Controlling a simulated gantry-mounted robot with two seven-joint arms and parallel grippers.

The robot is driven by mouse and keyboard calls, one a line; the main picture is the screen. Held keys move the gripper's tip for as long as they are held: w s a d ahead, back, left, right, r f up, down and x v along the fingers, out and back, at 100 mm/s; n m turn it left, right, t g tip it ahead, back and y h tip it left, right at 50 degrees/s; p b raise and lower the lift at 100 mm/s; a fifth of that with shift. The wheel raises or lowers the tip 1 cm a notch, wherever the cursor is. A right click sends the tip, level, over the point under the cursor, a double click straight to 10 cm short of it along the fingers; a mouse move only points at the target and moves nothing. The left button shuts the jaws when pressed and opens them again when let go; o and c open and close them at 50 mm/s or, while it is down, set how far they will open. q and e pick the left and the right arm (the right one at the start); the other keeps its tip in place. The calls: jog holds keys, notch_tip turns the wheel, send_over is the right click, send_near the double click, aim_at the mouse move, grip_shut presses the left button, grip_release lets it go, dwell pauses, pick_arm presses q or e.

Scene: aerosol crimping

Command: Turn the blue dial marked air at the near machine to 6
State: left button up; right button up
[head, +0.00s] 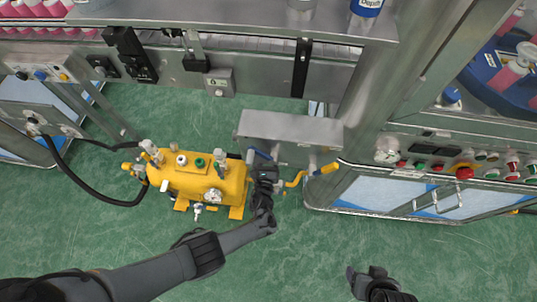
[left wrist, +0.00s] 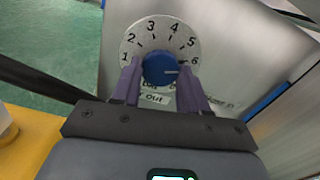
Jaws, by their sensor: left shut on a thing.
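The blue dial (left wrist: 160,68) sits on a round white scale plate (left wrist: 148,32) numbered 1 to 6, in the left wrist view. Its white mark points right, close to the 6. My left gripper (left wrist: 161,78) is shut on the dial, one finger on each side. The label below is partly hidden by the fingers; "out" is readable, but I cannot read "air". In the head view my left gripper (head: 262,160) is at the front of the grey metal box (head: 290,130), and the dial is hidden there. My right gripper (head: 370,274) is near the bottom edge, away from the machine.
A yellow pump unit (head: 190,182) with a black hose (head: 85,184) stands just left of my left gripper. A yellow-handled pipe valve (head: 325,170) is close on its right. A control panel with buttons (head: 464,171) is further right. Green floor is free in front.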

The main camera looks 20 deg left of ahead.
dwell(0.4)
pick_arm(q)
jog(key=o, duration=1.1)
jog(key=shift+c, duration=0.2)
pick_arm(e)
jog(key=shift+d, duration=0.15)
pick_arm(q)
jog(key=shift+s, duration=0.1)
